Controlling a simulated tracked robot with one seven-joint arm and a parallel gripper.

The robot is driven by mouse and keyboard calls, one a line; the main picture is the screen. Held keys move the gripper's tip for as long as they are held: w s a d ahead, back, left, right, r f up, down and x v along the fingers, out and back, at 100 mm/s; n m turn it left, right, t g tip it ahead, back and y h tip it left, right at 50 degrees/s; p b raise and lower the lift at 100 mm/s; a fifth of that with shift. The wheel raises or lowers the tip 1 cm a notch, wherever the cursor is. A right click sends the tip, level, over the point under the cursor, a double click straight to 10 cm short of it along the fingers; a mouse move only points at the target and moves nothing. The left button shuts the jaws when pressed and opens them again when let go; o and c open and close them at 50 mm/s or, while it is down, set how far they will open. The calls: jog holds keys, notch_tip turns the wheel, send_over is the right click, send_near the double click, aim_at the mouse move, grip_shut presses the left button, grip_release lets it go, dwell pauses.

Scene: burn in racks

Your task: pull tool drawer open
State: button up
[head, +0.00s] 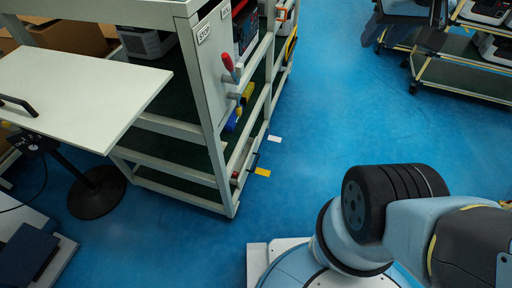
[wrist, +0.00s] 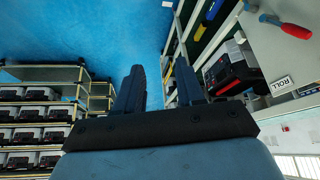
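My gripper (wrist: 160,82) shows in the wrist view with its two dark fingers apart and nothing between them. The gripper is out of the head view, where only my arm shows at the lower right. A grey-green rack (head: 217,120) stands left of centre in the head view. Low on its aisle side is a small dark bar (head: 253,162), which may be the tool drawer's handle. I cannot make out the drawer front clearly or tell how far it is pushed in. The gripper is not seen touching the rack.
The rack's end panel has a red-handled lever (head: 228,63) and STOP and ROLL labels. A white tabletop (head: 85,95) on a round-based stand is at left. More racks (head: 462,75) stand at upper right.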

jog(key=w+a+f+g, duration=0.1)
jog(key=w+a+f, duration=0.15)
jog(key=w, duration=0.75)
jog(key=w+a+f, duration=0.1)
jog(key=w+f, duration=0.3)
jog(key=w, duration=0.7)
jog(key=w+a+f+m+g, duration=0.1)
jog(key=w+a+f, duration=0.2)
jog(key=w+f, duration=0.6)
jog(key=w+a+f+g, duration=0.1)
jog(key=w+a+f, duration=0.2)
jog(key=w+f, duration=0.55)
jog(key=w+a+f+m+y, duration=0.1)
jog(key=a+f, duration=0.1)
jog(key=f, duration=1.2)
jog(key=a+f+m+y, duration=0.1)
jog(key=a+f, duration=0.2)
jog(key=f, duration=1.1)
jog(key=shift+m+g, duration=0.5)
jog(key=shift+g, duration=0.4)
jog(key=s+a+f, duration=0.2)
jog(key=f, duration=1)
jog(key=s+a+f, duration=0.2)
jog(key=f, duration=1.1)
jog(key=s+a+f, duration=0.2)
jog(key=f, duration=1.1)
jog(key=shift+c, duration=0.3)
